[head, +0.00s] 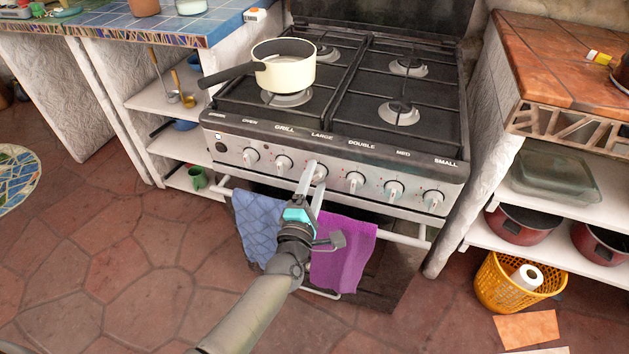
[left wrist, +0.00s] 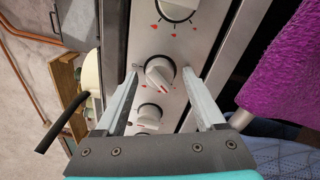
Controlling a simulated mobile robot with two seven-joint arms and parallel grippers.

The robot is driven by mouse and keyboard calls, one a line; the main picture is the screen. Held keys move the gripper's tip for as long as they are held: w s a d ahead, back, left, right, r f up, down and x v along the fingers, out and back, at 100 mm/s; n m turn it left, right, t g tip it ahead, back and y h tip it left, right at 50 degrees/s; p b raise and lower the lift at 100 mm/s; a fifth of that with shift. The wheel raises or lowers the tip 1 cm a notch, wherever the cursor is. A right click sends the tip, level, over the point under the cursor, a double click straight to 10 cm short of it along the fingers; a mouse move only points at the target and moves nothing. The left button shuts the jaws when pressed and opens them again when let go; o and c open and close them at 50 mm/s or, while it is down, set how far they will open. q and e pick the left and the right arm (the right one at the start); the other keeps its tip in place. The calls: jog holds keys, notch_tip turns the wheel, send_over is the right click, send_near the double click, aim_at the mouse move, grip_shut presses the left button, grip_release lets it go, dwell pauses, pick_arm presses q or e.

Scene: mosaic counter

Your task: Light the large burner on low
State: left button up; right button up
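The stove (head: 320,130) has a front panel with a row of knobs under printed labels. The large-burner knob (head: 320,173), under "LARGE", is third from the left. It is round and pale with a red mark, and it shows centred in the left wrist view (left wrist: 160,73). My left gripper (head: 314,168) is at this knob. Its fingers are apart, one on each side of the knob in the left wrist view (left wrist: 161,76); I cannot tell whether they touch it. No flame shows at any burner. My right gripper is not in view.
A cream pan (head: 285,72) with a dark handle sits on the front left burner. Other knobs flank the large one. A blue towel (head: 258,225) and purple towel (head: 345,258) hang on the oven rail below my gripper. Shelves stand on both sides.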

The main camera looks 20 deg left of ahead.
pick_arm(q)
jog(key=shift+s, duration=0.15)
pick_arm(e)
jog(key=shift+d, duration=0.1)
pick_arm(q)
jog(key=shift+s, duration=0.3)
jog(key=s+p, duration=0.1)
jog(key=s, duration=0.3)
jog(key=s+p, duration=0.1)
jog(key=s, duration=0.9)
jog(key=shift+s+d+f+p, duration=0.15)
jog(key=shift+d+f+p, duration=0.1)
jog(key=shift+f+p, duration=0.15)
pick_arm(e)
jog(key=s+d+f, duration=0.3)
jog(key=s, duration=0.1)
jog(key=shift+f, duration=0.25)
pick_arm(q)
grip_shut()
